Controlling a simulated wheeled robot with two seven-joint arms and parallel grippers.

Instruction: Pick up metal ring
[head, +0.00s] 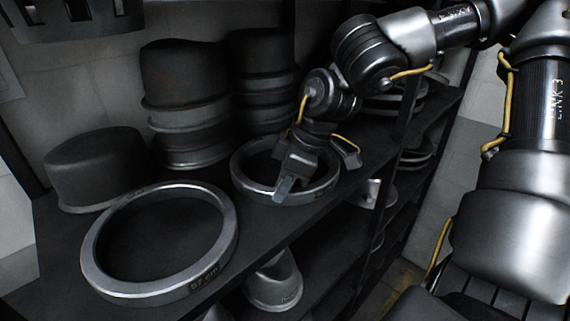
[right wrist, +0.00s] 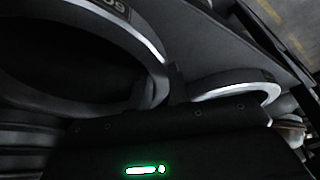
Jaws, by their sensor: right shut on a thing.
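Two metal rings lie on the dark shelf top. The nearer ring (head: 225,235), marked 57 cm, lies flat at the front left. The farther ring (head: 243,180) lies behind it to the right, under my right gripper (head: 284,187). The gripper points down and is shut on the near rim of that farther ring. In the right wrist view the held ring (right wrist: 150,50) fills the upper left, with the fingertips (right wrist: 172,85) at its rim. The other ring (right wrist: 235,88) shows to the right there, apart from the fingers. My left gripper is not in view.
Stacked dark hat moulds (head: 185,100) stand behind the rings, with another stack (head: 265,75) to their right. A low mould (head: 95,170) sits at the left. A pale mould (head: 274,283) is on a lower shelf. More shelves (head: 395,235) run along the right.

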